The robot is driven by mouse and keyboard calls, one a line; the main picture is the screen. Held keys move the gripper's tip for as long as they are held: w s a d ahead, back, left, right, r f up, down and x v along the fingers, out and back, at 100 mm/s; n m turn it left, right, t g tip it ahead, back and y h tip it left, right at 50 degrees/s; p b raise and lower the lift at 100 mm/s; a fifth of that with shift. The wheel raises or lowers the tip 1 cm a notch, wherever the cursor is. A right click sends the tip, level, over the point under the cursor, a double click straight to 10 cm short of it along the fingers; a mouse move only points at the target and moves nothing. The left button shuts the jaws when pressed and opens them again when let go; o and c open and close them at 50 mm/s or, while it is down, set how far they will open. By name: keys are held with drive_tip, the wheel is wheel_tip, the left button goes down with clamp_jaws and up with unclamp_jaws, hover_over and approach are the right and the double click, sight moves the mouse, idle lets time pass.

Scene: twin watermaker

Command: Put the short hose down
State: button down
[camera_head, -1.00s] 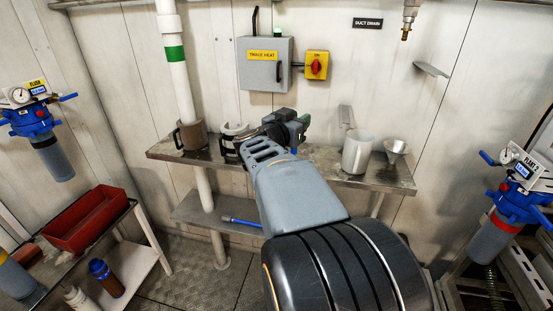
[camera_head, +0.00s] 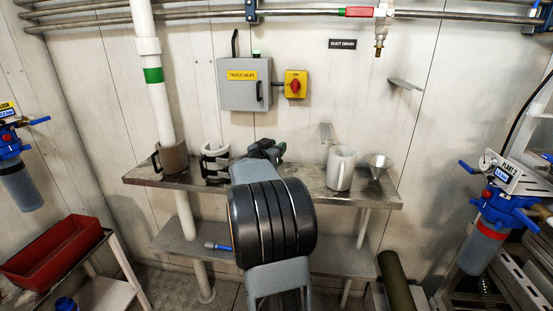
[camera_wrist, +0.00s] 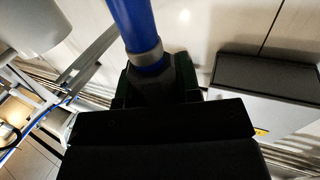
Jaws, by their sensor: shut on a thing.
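My gripper (camera_head: 268,150) is at the upper metal shelf, between the white holder and the white jug. In the wrist view its dark jaws (camera_wrist: 160,85) are shut on the short hose (camera_wrist: 133,20), a blue tube with a grey collar. Its held end is hidden between the jaws. In the head view my arm hides most of what I hold. A blue hose end with a grey tip (camera_head: 218,247) shows left of my arm, at the lower shelf's front edge; I cannot tell if it belongs to the held hose.
The upper shelf (camera_head: 318,192) carries a brown mug (camera_head: 173,158), a white holder (camera_head: 214,160), a white jug (camera_head: 340,168) and a metal funnel (camera_head: 378,166). The lower shelf (camera_head: 180,238) looks mostly bare at left. A grey box (camera_head: 243,84) is on the wall above.

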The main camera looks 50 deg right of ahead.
drive_tip(key=shift+w+d+f+b, duration=0.1)
drive_tip(key=shift+f+b, duration=0.15)
drive_tip(key=shift+f, duration=0.7)
drive_tip(key=shift+w+d+f+b, duration=0.1)
drive_tip(key=shift+f+b, duration=0.15)
drive_tip(key=shift+f, duration=0.7)
drive_tip(key=shift+f, duration=0.1)
drive_tip(key=c, duration=0.8)
unclamp_jaws()
drive_tip(key=s+a+p, duration=0.1)
drive_tip(key=s+a, duration=0.1)
drive_tip(key=a, duration=1)
